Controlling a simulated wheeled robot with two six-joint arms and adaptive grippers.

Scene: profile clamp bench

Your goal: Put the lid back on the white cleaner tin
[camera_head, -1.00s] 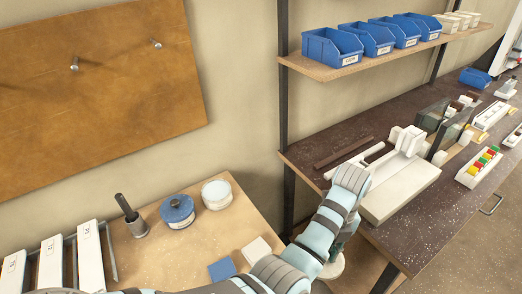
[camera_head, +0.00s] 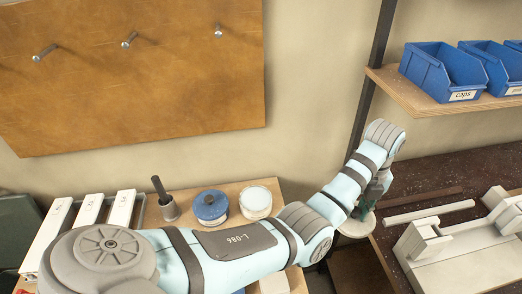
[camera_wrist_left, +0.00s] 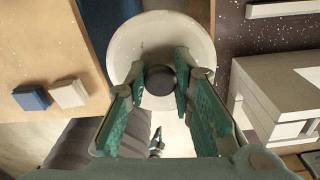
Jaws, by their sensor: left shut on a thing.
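My left gripper (camera_head: 368,206) is shut on the dark knob (camera_wrist_left: 160,80) of a round white lid (camera_wrist_left: 135,42). In the head view the lid (camera_head: 355,229) hangs over the gap between the wooden table and the dark bench. The white cleaner tin (camera_head: 256,203) stands on the wooden table, left of the gripper and well apart from it. Its pale round top shows no knob. A similar tin with a blue knobbed lid (camera_head: 210,204) stands just left of it. My right gripper is not in view.
A dark rod in a metal cup (camera_head: 165,200) stands left of the tins. White labelled blocks (camera_head: 90,208) sit in a rack at the left. A dark shelf post (camera_head: 372,110) rises behind the gripper. The dark bench (camera_head: 470,170) holds a pale fixture (camera_head: 455,255).

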